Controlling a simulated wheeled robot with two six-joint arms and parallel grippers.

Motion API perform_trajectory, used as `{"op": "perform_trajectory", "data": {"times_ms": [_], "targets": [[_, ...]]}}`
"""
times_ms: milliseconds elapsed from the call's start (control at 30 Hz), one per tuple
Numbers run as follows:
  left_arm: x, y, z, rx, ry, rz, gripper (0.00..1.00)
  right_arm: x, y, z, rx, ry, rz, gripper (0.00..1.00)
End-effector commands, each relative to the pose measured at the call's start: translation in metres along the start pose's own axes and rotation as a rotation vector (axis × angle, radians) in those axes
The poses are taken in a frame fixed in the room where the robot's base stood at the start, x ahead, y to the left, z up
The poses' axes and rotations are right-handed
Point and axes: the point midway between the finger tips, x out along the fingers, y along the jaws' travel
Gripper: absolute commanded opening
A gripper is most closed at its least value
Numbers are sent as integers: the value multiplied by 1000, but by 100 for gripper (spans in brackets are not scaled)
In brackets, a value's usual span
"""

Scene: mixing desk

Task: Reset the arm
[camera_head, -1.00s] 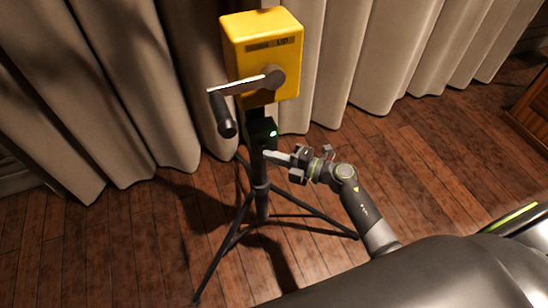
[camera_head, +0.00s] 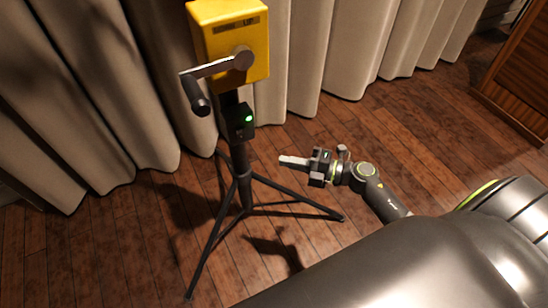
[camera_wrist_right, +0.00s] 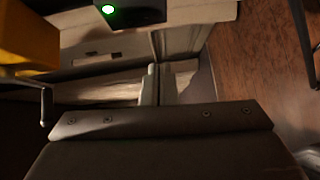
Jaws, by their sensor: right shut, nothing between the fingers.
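My right gripper (camera_head: 283,161) is shut and empty, held out over the wooden floor to the right of the tripod. In the right wrist view its fingertips (camera_wrist_right: 158,72) are together, with nothing between them. A clear gap separates it from the small black box (camera_head: 240,121) with a lit green light on the tripod's post. That box and its green light also show at the top of the right wrist view (camera_wrist_right: 135,14). My left gripper does not show.
A yellow box (camera_head: 225,40) with a hand crank (camera_head: 208,72) tops a black tripod (camera_head: 244,190) with spread legs. Beige curtains (camera_head: 340,50) hang behind it. A wooden cabinet (camera_head: 520,90) stands at the right edge. Open wooden floor (camera_head: 430,140) lies between the tripod and the cabinet.

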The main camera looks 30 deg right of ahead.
Motion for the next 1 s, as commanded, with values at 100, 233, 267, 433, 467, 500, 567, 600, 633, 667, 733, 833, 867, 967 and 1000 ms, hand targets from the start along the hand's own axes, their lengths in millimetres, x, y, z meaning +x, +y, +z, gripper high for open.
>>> {"op": "perform_trajectory", "data": {"times_ms": [100,233,267,433,467,500,567,600,633,667,733,833,867,967,1000], "targets": [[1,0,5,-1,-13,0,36,-9,-2,0,1,0,-1,0],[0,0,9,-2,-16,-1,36,-11,-1,0,0,1,0,0],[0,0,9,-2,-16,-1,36,-11,-1,0,0,1,0,0],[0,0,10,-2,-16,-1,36,-11,-1,0,0,0,0,0],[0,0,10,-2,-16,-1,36,-11,-1,0,0,0,0,0],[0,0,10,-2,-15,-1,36,-11,-1,0,0,0,0,0],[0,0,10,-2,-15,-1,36,-11,-1,0,0,0,0,0],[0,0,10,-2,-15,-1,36,-11,-1,0,0,0,0,0],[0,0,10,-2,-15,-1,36,-11,-1,0,0,0,0,0],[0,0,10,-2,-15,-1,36,-11,-1,0,0,0,0,0],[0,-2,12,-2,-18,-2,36,-11,-2,1,9,-7,1,0],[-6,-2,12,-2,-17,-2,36,-15,-8,9,80,-69,11,0],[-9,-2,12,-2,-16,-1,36,-18,-12,14,120,-104,16,0],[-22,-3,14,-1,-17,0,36,-34,-40,33,314,-282,28,0],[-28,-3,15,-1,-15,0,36,-44,-57,40,412,-374,29,0]]}}
